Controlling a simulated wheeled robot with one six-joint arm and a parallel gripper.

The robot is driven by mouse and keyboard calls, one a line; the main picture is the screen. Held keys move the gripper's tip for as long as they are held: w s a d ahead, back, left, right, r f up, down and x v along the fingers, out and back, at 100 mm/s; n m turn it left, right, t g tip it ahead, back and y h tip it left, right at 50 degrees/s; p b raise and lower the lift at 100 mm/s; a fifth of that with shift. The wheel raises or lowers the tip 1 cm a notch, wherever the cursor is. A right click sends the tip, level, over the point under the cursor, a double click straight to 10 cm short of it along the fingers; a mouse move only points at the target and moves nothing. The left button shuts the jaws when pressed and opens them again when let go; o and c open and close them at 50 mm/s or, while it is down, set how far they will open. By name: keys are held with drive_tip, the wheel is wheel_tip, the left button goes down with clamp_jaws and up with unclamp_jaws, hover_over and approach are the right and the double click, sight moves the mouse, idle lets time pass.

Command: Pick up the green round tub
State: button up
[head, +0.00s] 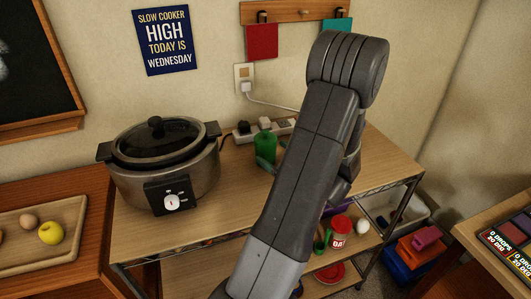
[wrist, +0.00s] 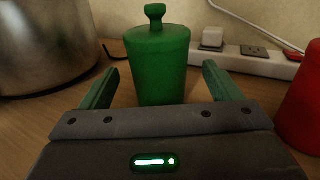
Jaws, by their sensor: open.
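The green round tub (wrist: 158,62) stands upright on the wooden top, with a knobbed lid, straight ahead in the wrist view. In the head view the tub (head: 265,147) is beside the slow cooker, left of my arm. My gripper (wrist: 161,72) is open, with one green finger on each side of the tub in the picture. Gaps show between the tub and both fingers. I cannot tell how far the fingertips reach along it. The tub's foot is partly hidden by my gripper body. In the head view my arm hides most of the gripper.
A slow cooker (head: 165,165) stands left of the tub. A red round object (wrist: 304,105) is close on the right in the wrist view. A white power strip (wrist: 255,60) with plugs and a cable lies behind the tub near the wall.

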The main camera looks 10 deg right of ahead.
drive_tip(key=p+x, duration=0.1)
drive_tip(key=x, duration=0.4)
drive_tip(key=c, duration=1.1)
